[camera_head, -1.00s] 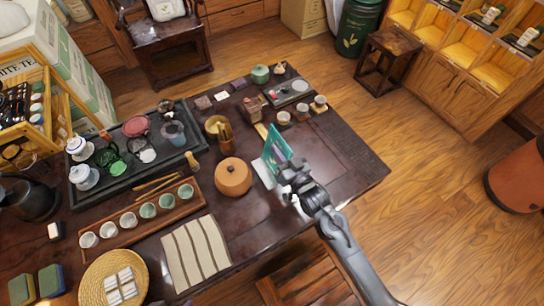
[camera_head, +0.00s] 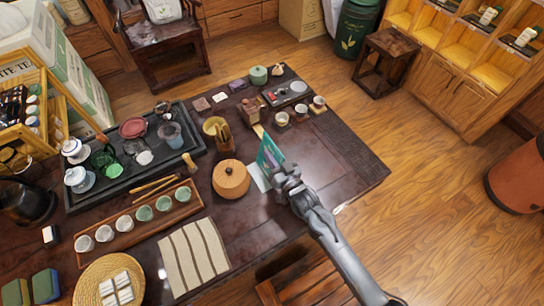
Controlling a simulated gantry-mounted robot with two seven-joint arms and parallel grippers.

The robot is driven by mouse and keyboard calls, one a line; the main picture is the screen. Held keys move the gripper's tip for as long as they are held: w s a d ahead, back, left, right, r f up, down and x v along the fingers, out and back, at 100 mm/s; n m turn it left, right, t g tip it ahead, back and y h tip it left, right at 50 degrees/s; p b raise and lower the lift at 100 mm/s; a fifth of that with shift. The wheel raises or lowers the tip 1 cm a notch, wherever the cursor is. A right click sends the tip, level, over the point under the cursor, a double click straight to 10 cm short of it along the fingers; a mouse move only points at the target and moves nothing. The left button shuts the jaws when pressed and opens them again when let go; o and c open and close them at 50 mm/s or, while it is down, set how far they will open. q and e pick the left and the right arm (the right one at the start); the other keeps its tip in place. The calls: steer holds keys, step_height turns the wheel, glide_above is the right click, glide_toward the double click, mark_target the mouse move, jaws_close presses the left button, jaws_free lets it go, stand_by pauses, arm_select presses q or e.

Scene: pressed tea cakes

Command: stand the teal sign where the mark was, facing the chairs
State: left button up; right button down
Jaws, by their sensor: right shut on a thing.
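I cannot make out the mark. A wooden chair (camera_head: 303,280) is at the table's front edge and a dark chair (camera_head: 165,55) at its back. My left gripper is not in view.
The table (camera_head: 335,170) is bare to the right of my arm. A striped cloth (camera_head: 194,256) lies at the front.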

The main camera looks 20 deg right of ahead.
steer(key=shift+f, duration=0.2)
steer(key=c, duration=1.2)
jaws_free()
steer(key=shift+r, duration=0.15)
steer(key=shift+s+d, duration=0.1)
steer(key=shift+s, duration=0.45)
steer(key=s+n+g, duration=0.1)
steer(key=s+g, duration=0.3)
steer(key=s, duration=0.6)
steer(key=s+d+r+n+g+h+p, duration=0.1)
steer(key=s+g, duration=0.4)
steer(key=s, duration=0.6)
steer(key=s+d+n+g+h, duration=0.1)
steer(key=s+g, duration=0.4)
steer(key=s, duration=0.5)
steer(key=shift+s+d+r, duration=0.15)
steer(key=shift+d+r, duration=0.05)
